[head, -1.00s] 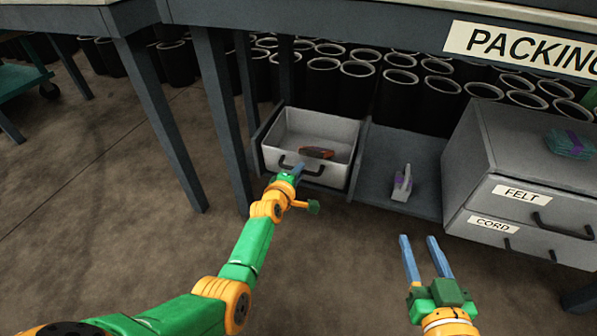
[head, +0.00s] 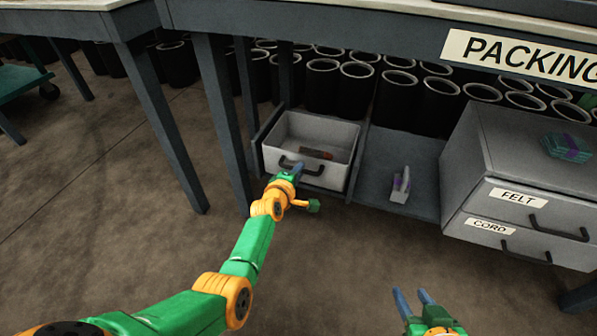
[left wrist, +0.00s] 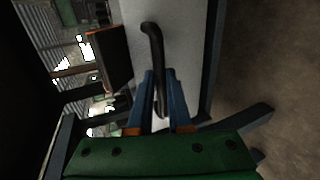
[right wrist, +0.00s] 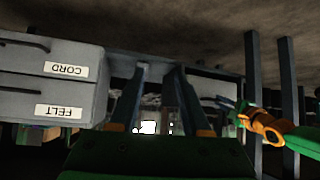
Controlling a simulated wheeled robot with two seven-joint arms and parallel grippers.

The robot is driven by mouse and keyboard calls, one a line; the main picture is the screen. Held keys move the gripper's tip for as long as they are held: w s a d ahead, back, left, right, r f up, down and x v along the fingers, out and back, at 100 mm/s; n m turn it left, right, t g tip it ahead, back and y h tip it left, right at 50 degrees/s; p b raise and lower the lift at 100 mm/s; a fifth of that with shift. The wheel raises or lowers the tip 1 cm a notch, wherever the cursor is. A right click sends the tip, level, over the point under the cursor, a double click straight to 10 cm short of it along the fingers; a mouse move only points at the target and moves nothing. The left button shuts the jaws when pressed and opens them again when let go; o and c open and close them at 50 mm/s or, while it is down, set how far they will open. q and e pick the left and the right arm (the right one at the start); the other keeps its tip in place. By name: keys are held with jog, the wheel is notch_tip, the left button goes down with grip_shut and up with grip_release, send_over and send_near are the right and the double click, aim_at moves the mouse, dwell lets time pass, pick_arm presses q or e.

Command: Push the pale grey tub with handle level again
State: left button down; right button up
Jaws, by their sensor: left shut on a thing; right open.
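The pale grey tub (head: 347,170) sits in the left bay of the low shelf under the bench. Its front wall faces me and carries a dark bar handle (head: 318,171). It looks close to level; any small tilt is hard to judge. My left gripper (head: 297,169) is shut on the handle, which shows between its blue fingers in the left wrist view (left wrist: 154,45). A dark and orange item (head: 316,154) lies inside the tub, partly hidden by the front wall. My right gripper (head: 412,296) is open and empty, low at the front.
Further right is a grey drawer cabinet (head: 485,160) with FELT and CORD labels and a teal bundle (head: 568,147) on top. Black cylinders stand behind. A bench leg (head: 222,130) is left of the tub.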

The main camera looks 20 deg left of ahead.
pick_arm(q)
jog(key=shift+w+a+r, duration=0.1)
jog(key=shift+w+r, duration=0.1)
jog(key=shift+r, duration=0.25)
jog(key=c, duration=0.9)
grip_release()
jog(key=shift+o, duration=0.2)
pick_arm(e)
jog(key=shift+r, duration=0.1)
pick_arm(q)
jog(key=shift+f, duration=0.1)
jog(key=shift+s, duration=0.1)
pick_arm(e)
jog(key=s+d+f+g+h+p, duration=0.1)
jog(key=s+d+f+g+p, duration=0.2)
jog(key=s+f+g, duration=0.55)
pick_arm(q)
jog(key=p+v, duration=0.2)
jog(key=v, duration=0.5)
jog(key=shift+p, duration=0.4)
pick_arm(e)
notch_tip(320, 180, down, 6)
jog(key=s+t, duration=0.1)
jog(key=shift+s+h, duration=0.3)
jog(key=shift+s, duration=0.1)
jog(key=shift+t, duration=0.25)
